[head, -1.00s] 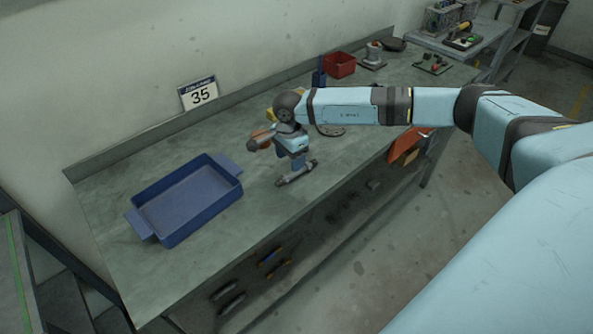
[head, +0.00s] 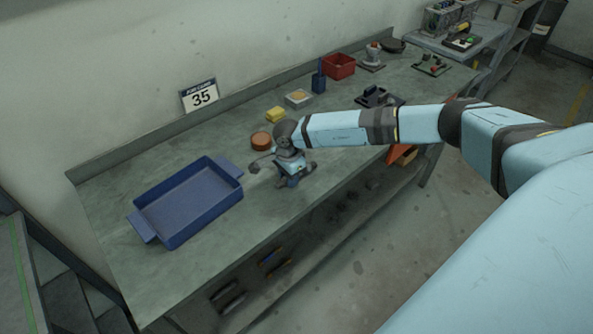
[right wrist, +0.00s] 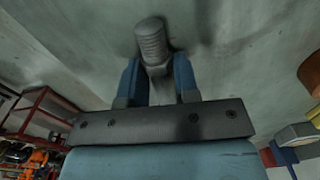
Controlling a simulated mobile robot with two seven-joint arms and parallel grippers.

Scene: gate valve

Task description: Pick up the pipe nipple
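The pipe nipple (right wrist: 151,42), a grey threaded cylinder, shows in the right wrist view between the two blue fingers of my right gripper (right wrist: 157,76). Its threaded end sticks out past the fingertips. Little or no gap shows on either side, but I cannot tell whether the fingers press on it. In the head view my right gripper (head: 292,182) is low over the workbench, right of the blue tray. The nipple cannot be made out there, as the gripper and wrist cover that spot. My left gripper is not in view.
The blue tray (head: 141,222) stands on the workbench (head: 110,187). Behind my gripper are a brown round piece (head: 261,141), a yellow block (head: 276,114) and a small box (head: 298,98). A red bin (head: 339,66) and a dark fixture (head: 374,95) stand farther right.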

